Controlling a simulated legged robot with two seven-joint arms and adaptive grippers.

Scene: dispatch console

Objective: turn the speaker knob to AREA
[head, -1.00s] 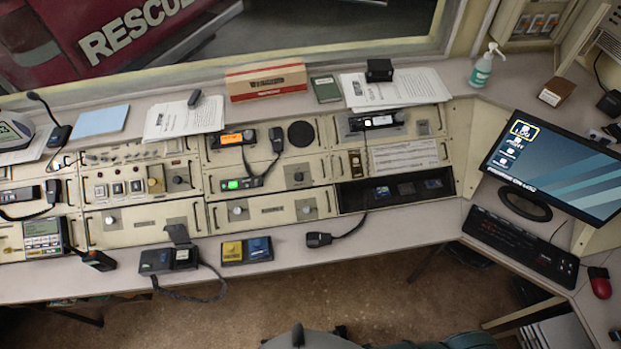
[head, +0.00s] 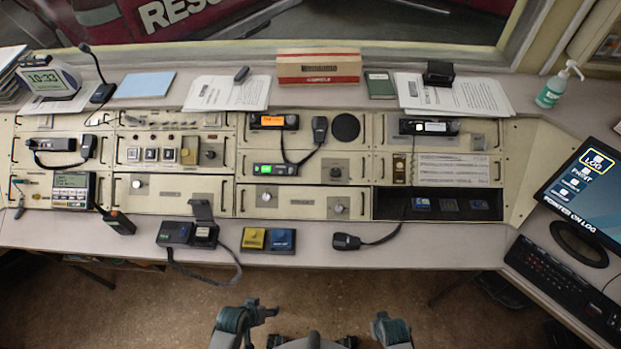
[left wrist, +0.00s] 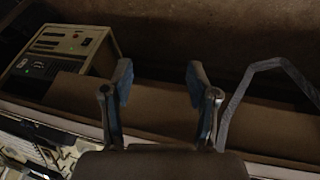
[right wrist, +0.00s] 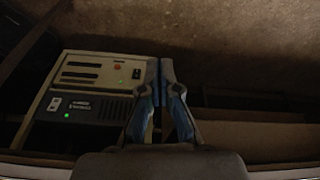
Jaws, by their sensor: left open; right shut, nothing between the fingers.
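The round black speaker grille (head: 345,127) is on the upper right part of the cream console. Just below it a small dark knob (head: 336,172) sits on a grey plate; I take this as the speaker knob. Its labels and pointer are too small to read. My left gripper (left wrist: 158,82) is open and empty, and part of it shows low in the head view. My right gripper (right wrist: 160,78) is shut with nothing in it. Both are below and in front of the console, well apart from the knob.
Other knobs (head: 137,184) sit on nearby panels. A corded microphone (head: 319,130) hangs left of the grille. A hand microphone (head: 346,241) and a yellow and blue box (head: 254,239) lie on the desk's front. A monitor (head: 585,190) stands right. Both wrist views show a cream equipment box (right wrist: 95,85) under the desk.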

